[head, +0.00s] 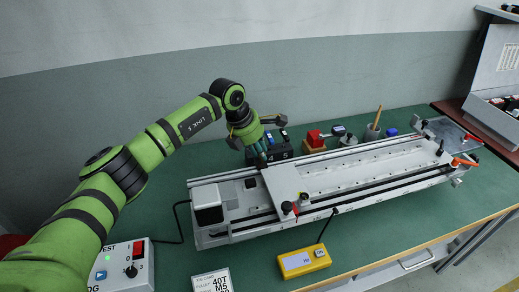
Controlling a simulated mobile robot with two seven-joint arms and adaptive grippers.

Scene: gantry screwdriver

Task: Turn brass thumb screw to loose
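A long pale gantry rail unit (390,160) lies across the green bench. A light carriage plate (285,182) spans it left of the middle. A small dark-topped knob with a yellowish part (304,199) stands on the carriage's front edge, beside a black and red knob (287,207). I cannot tell for sure which knob is the brass thumb screw, or how tight it is. My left gripper (261,157) points down behind the carriage, near its back-left corner and apart from the front knobs. Its fingers are small and dark, so their opening is unclear. My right gripper is out of view.
Black blocks (282,151), a red item (315,140) and a cup with a stick (372,132) stand behind the rail. A yellow box (297,264), a printed card (212,282) and a switch box (122,268) lie in front. Red-orange handles (463,162) stick out at the rail's right end.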

